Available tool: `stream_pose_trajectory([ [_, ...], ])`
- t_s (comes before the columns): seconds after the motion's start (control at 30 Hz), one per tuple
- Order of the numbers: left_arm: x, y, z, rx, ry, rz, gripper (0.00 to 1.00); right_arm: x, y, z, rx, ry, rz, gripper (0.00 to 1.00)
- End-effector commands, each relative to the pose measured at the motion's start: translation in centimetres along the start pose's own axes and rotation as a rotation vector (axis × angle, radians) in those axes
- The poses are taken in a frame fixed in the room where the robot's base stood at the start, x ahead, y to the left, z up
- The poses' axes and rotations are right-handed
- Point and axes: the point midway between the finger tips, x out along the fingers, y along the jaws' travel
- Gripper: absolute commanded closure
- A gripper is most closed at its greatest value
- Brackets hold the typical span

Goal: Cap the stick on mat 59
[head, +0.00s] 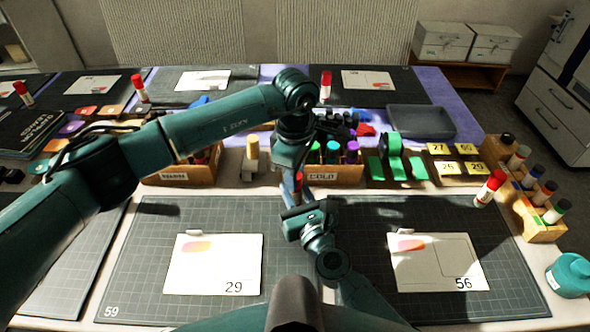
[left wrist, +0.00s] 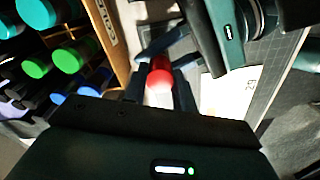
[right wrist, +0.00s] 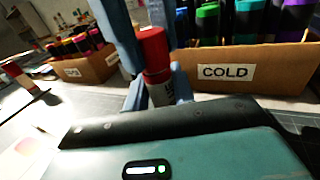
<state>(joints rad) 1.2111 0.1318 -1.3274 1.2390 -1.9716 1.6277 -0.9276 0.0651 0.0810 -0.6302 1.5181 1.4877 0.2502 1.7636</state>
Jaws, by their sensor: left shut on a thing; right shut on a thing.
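The glue stick has a red cap (right wrist: 152,48) and a white body (right wrist: 160,92); both also show in the left wrist view, the cap (left wrist: 160,76) and the body (left wrist: 158,97). My left gripper (head: 298,186) comes from above and is shut at the cap. My right gripper (head: 300,212) is shut on the white body below. Cap and body are in line and look in contact; I cannot tell how far the cap is on. They are over the back right of mat 59 (head: 135,265), in front of the COLD box. Fingers partly hide the stick.
A card marked 29 (head: 212,265) lies on mat 59. The COLD box (head: 345,174) of markers stands close behind the grippers. Another red-capped stick (head: 490,188) stands at the right mat's back, near a wooden marker rack (head: 540,230). A teal jar (head: 570,275) is at far right.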

Motion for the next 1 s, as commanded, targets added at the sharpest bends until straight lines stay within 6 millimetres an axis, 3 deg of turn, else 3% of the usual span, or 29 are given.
stream_pose_trajectory([
  [0.17, 0.4, 0.0, 0.0, 0.000, 0.001, -0.001, 0.93, 0.0, 0.0, 0.0, 0.000, 0.001, 0.000, 1.00],
  [0.2, 0.4, 0.0, 0.0, 0.001, 0.001, -0.001, 0.70, 0.0, 0.0, 0.0, 0.000, 0.001, 0.000, 1.00],
  [0.47, 0.3, 0.0, 0.0, 0.001, 0.000, -0.001, 0.48, 0.0, 0.0, 0.0, 0.000, 0.001, 0.000, 1.00],
  [0.77, 0.0, 0.0, 0.0, 0.001, 0.000, 0.001, 0.47, 0.0, 0.0, 0.0, 0.000, 0.001, 0.000, 1.00],
  [1.0, -3.8, 0.1, 0.0, 0.001, 0.001, 0.005, 0.47, 0.0, 0.0, 0.0, 0.000, 0.001, 0.000, 1.00],
])
